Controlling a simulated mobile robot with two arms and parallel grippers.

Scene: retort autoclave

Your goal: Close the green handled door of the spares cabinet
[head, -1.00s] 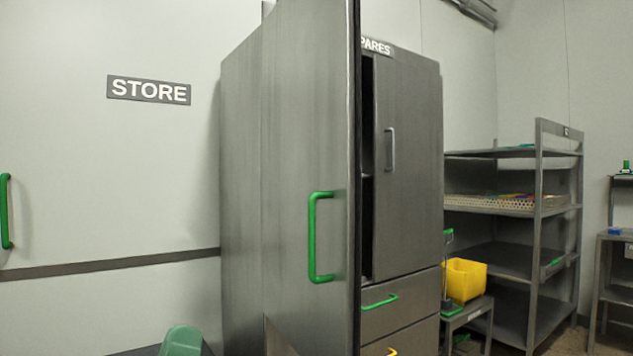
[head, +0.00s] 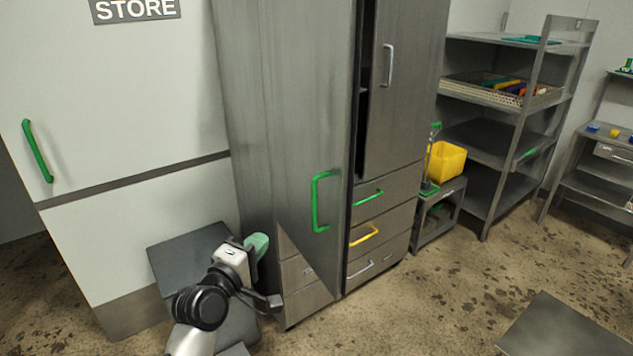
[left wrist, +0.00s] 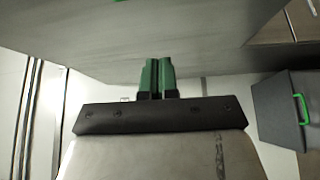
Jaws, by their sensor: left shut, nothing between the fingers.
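The spares cabinet (head: 400,90) is tall and grey. Its green handled door (head: 285,110) stands open, swung out toward me, and hides part of the cabinet's left side. The door's green handle (head: 316,203) shows on the face toward me. My left gripper (head: 257,246) is low, left of the handle, in front of the door's lower left part. It is shut and empty, with green fingers. In the left wrist view the shut fingers (left wrist: 157,75) point at a broad grey panel (left wrist: 160,30); whether they touch it is unclear. My right gripper is not in view.
The cabinet's other door (head: 405,95), with a grey handle, looks nearly flush. Drawers (head: 385,212) lie below it. A small stand with a yellow bin (head: 446,160) and a shelf rack (head: 490,195) stand to the right. A grey block (head: 180,250) is beside my left arm.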

